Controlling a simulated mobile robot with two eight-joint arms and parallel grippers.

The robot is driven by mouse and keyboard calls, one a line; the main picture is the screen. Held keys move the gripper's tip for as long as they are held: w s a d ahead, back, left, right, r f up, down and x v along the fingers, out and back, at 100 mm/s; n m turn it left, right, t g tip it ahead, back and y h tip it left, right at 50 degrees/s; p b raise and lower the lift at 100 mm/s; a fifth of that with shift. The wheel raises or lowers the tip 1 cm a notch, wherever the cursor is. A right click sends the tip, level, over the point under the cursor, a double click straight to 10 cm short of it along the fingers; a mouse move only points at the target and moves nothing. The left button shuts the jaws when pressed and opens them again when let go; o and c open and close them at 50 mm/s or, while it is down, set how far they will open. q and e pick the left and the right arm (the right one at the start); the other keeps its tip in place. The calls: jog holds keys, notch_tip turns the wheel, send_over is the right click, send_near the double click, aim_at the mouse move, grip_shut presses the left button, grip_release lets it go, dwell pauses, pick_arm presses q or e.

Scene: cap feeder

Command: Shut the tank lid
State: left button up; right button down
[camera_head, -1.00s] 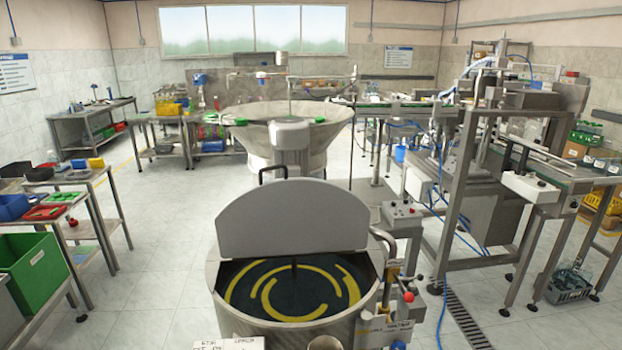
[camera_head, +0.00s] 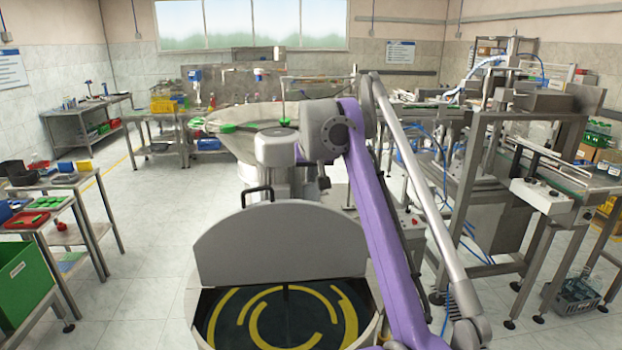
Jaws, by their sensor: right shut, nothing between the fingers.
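The tank (camera_head: 371,325) stands at the bottom centre, its top open. Inside, a dark surface with yellow curved bands shows. The grey half-round lid (camera_head: 283,243) stands raised, upright at the tank's far side. A dark bar handle (camera_head: 257,191) sits at the lid's upper edge, left of its middle. My right arm, purple and grey, rises from the lower right in front of the tank's right side. My right gripper (camera_head: 323,184) is small and dark, shut and empty, above the lid's top edge and right of the handle, apart from it. My left gripper is not in view.
A large steel feeder bowl (camera_head: 236,143) with green caps stands behind the lid. A steel machine frame (camera_head: 470,190) and conveyor fill the right. Tables with trays and a green bin (camera_head: 25,276) stand at the left. The floor left of the tank is clear.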

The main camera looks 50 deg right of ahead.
jog(key=f, duration=0.3)
jog(key=f+b, duration=0.1)
jog(key=f, duration=0.1)
jog(key=shift+w+d+f, duration=0.2)
jog(key=shift+w+d, duration=0.15)
jog(key=shift+w, duration=0.05)
jog(key=shift+s+a, duration=0.2)
jog(key=shift+s, duration=0.05)
jog(key=shift+w, duration=0.1)
jog(key=shift+d, duration=0.1)
